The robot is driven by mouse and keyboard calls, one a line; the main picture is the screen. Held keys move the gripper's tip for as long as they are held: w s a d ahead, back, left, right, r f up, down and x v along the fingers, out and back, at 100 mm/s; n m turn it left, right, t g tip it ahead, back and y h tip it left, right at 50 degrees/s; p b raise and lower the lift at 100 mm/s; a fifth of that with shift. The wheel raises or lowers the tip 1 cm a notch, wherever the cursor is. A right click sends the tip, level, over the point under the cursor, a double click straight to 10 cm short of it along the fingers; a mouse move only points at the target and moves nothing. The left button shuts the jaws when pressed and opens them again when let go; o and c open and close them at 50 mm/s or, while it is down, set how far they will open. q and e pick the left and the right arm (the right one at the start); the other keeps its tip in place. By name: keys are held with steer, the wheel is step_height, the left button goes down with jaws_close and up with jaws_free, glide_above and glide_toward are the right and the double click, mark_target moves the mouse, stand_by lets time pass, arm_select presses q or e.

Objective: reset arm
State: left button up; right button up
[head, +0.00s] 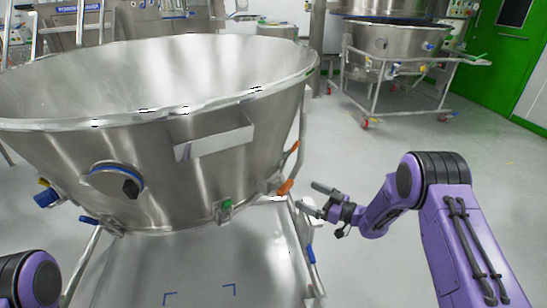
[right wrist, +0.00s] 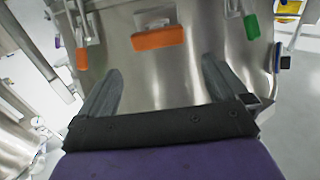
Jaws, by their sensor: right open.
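My right gripper (head: 312,196) is at the end of my purple right arm, to the right of the large steel bowl (head: 215,185) in the head view. Its grey fingers are apart and empty; the right wrist view shows this gripper (right wrist: 160,88) with the bowl's steel wall beyond it. An orange handle (head: 285,187) on the bowl's side is close to the fingertips, and an orange block (right wrist: 158,38) shows ahead of the fingers in the right wrist view. I cannot tell whether anything touches. Of my left arm only a joint shows at the lower left; its gripper is out of view.
The bowl stands on a steel frame with a green latch (head: 224,210) and a blue handle (head: 311,254). A second steel vessel (head: 390,45) on a wheeled frame stands at the back right, near a green door (head: 505,60). The floor (head: 400,135) between is clear.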

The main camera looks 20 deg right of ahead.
steer(key=shift+f, duration=0.1)
steer(key=s+f+m+g+h, duration=0.4)
steer(key=s+f+m+h, duration=0.3)
steer(key=s+f, duration=0.45)
steer(key=s+f+m+g+h, duration=0.3)
steer(key=s+f+m+h, duration=0.5)
steer(key=s, duration=0.7)
steer(key=s+f+g, duration=0.2)
steer(key=s+g, duration=0.2)
steer(key=s, duration=1)
step_height(320, 180, up, 19)
steer(key=p, duration=1.9)
steer(key=shift+s+a+f+n+y, duration=0.15)
steer(key=shift+s+a+n+y, duration=0.15)
steer(key=shift+a, duration=0.15)
